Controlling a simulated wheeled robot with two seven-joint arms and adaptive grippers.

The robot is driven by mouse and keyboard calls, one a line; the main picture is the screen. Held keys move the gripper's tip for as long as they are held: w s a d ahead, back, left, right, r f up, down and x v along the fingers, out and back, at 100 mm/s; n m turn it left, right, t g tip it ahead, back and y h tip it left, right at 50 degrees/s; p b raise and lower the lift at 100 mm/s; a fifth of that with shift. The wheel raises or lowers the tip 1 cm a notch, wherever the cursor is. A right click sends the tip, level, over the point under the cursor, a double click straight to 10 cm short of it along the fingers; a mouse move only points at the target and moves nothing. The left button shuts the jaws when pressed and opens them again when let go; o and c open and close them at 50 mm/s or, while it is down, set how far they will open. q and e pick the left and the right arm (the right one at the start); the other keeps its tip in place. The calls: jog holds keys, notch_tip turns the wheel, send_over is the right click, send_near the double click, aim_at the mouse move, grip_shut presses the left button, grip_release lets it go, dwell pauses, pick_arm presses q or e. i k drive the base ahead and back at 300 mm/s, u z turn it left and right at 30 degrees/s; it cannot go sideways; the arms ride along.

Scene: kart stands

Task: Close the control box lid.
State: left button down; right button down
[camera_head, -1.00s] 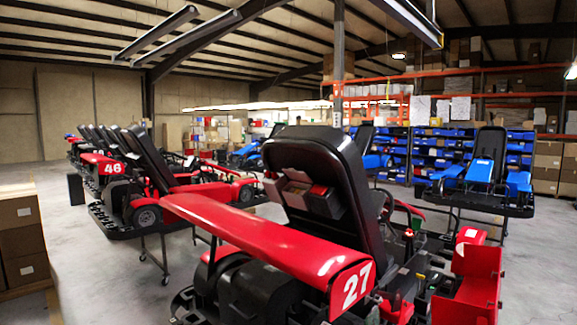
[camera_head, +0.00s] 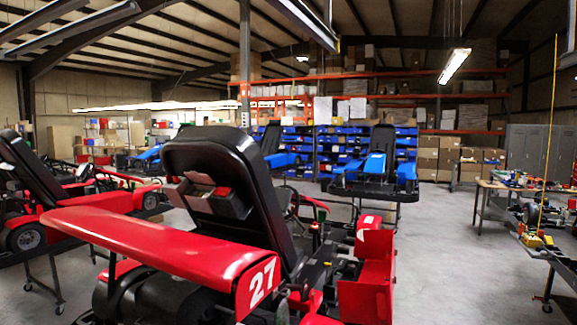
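Neither of my grippers is in view. The nearest large thing is a red go-kart (camera_head: 150,240) numbered 27, raised off the floor, with a black seat (camera_head: 240,165). Red panels (camera_head: 367,285) stand at the kart's right side.
A workbench (camera_head: 490,184) with small items stands at the right, with another cluttered table (camera_head: 540,245) nearer. A blue kart (camera_head: 375,172) is farther back, before shelves of blue bins (camera_head: 300,145). Grey floor (camera_head: 440,260) is clear between kart and tables.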

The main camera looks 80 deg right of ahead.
aim_at(196, 178)
jog(key=z, duration=2.2)
